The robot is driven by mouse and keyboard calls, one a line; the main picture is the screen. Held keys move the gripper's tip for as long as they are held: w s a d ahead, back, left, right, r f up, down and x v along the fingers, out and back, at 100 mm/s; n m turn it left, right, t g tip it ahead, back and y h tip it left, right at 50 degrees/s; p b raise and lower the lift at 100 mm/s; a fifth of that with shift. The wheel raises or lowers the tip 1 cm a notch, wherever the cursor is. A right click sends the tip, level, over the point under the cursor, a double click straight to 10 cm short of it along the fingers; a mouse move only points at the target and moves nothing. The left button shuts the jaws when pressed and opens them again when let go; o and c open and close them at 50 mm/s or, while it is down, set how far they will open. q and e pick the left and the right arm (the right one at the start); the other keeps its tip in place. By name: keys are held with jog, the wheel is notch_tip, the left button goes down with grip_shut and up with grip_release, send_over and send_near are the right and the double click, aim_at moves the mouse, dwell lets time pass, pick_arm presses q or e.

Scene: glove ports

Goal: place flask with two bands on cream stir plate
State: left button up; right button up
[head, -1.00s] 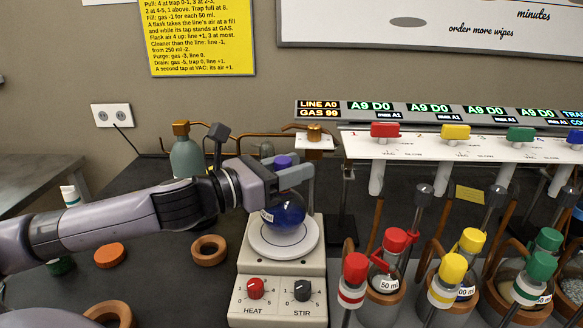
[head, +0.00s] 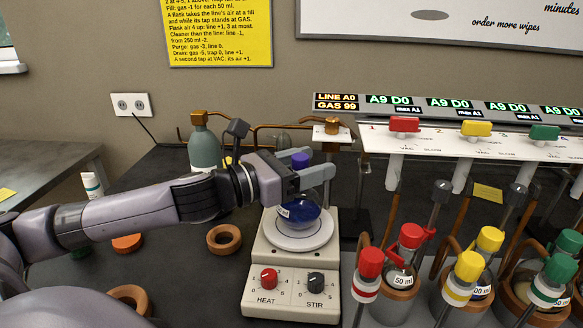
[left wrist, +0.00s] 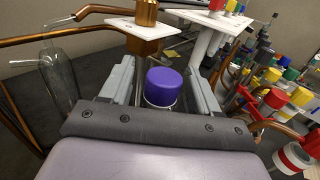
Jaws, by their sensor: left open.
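The flask (head: 305,217) has a round glass body with dark blue liquid and a purple stopper. It stands upright on the white round top of the cream stir plate (head: 290,298), which has a red HEAT knob and a dark STIR knob. A small white label shows on the flask; its bands cannot be made out. My left gripper (head: 308,169) is open at the flask's neck, one finger on each side. In the left wrist view the purple stopper (left wrist: 164,82) sits between the spread fingers, with gaps on both sides. My right gripper is not in view.
A white tap rail (head: 470,148) with coloured taps runs at the back right. Several red-, yellow- and green-capped vessels crowd the front right. A grey-green bottle (head: 204,148) stands behind my left arm. A cork ring (head: 224,239) lies left of the plate.

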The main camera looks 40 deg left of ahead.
pick_arm(q)
jog(key=shift+s, duration=0.1)
jog(key=shift+s+a+f+b, duration=0.1)
jog(key=shift+s+a+b, duration=0.3)
jog(key=shift+s, duration=0.1)
jog(key=shift+b+v, duration=0.3)
jog(key=shift+v, duration=0.45)
jog(key=shift+s, duration=0.4)
jog(key=shift+p+v, duration=0.7)
jog(key=shift+v, duration=0.6)
jog(key=p, duration=0.3)
send_near(293, 169)
jog(key=shift+w+d, duration=0.15)
jog(key=shift+w, duration=0.4)
